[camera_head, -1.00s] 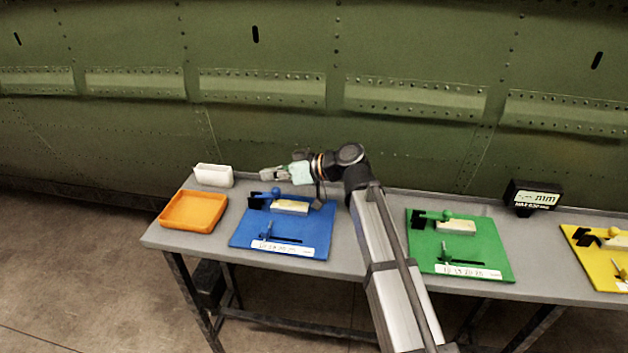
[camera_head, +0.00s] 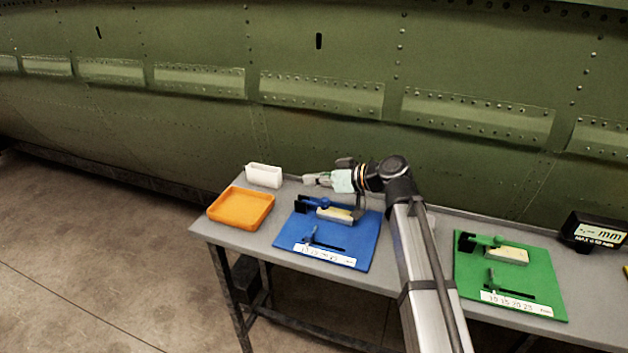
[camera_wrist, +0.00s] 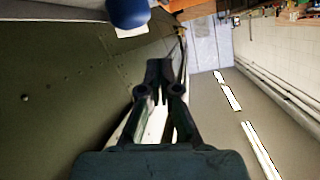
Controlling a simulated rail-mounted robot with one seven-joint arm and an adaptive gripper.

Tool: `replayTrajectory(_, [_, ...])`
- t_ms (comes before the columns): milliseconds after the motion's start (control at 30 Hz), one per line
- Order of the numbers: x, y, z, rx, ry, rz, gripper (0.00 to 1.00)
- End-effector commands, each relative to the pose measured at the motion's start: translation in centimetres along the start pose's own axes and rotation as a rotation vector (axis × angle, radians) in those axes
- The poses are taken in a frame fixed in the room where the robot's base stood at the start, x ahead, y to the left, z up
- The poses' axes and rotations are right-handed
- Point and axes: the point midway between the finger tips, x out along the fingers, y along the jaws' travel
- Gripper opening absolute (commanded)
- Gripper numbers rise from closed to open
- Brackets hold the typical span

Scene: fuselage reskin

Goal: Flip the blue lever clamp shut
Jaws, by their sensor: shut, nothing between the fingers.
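The blue board (camera_head: 300,251) lies flat on the grey bench. The blue lever clamp (camera_head: 325,203) is at its back, with a black block at its left end and a rounded blue knob. A pale block (camera_head: 335,214) lies beside the clamp. My gripper (camera_head: 308,180) is behind and above the clamp, pointing left, apart from it. In the wrist view my gripper (camera_wrist: 159,72) has its fingers together and empty. A rounded blue knob (camera_wrist: 128,13) shows there at the top edge, beyond the fingertips. The lever's exact angle is too small to tell.
An orange tray (camera_head: 240,226) and a white bin (camera_head: 264,175) stand left of the blue board. A green board (camera_head: 470,277) with a similar clamp lies to the right. A black display (camera_head: 592,229) stands at the back right. The green fuselage skin (camera_head: 200,120) rises behind the bench.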

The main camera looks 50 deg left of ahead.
Motion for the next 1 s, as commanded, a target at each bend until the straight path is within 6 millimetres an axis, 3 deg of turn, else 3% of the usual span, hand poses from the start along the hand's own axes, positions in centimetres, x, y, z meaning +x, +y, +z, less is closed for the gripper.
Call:
replayTrajectory(233, [-0.5,0.2,-1.2,-0.001,0.001,0.002,0.0])
replayTrajectory(433, [-1.8,0.7,-4.4,0.0,0.003,0.007,0.0])
replayTrajectory(500, [-3.1,0.8,-2.4,0.004,0.001,0.008,0.0])
replayTrajectory(700, [-6.3,1.4,0.1,0.004,0.001,0.008,0.0])
replayTrajectory(1000, [-9.1,1.9,2.2,0.002,0.002,0.006,0.0])
